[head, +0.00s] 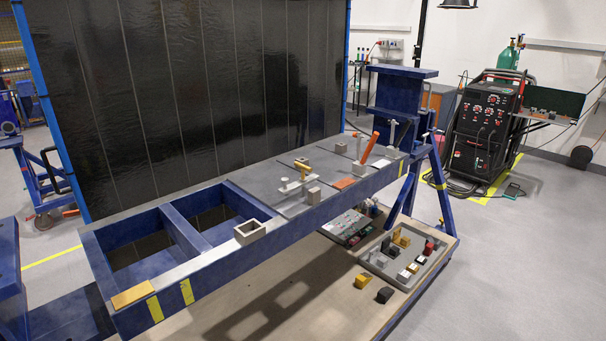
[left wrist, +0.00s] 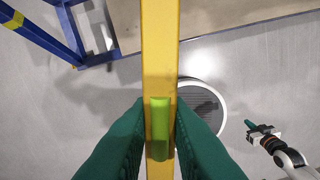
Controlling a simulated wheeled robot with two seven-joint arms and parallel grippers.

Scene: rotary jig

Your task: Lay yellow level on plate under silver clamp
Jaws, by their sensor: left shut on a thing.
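In the left wrist view my left gripper (left wrist: 159,135) has its green fingers shut on the yellow level (left wrist: 160,50), a long bar with a green vial. The level runs from top to bottom of that view, held above the floor and clear of the jig. In the head view a silver clamp (head: 391,134) stands upright at the far end of the jig top, by the grey plates (head: 320,160). Neither gripper shows in the head view. An arm end, apparently my right gripper (left wrist: 262,133), shows at the right of the left wrist view; its jaws are unclear.
A square grey tube piece (head: 249,231) and a yellow block (head: 132,295) sit on the near frame. A tray (head: 374,265) of small blocks lies below.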

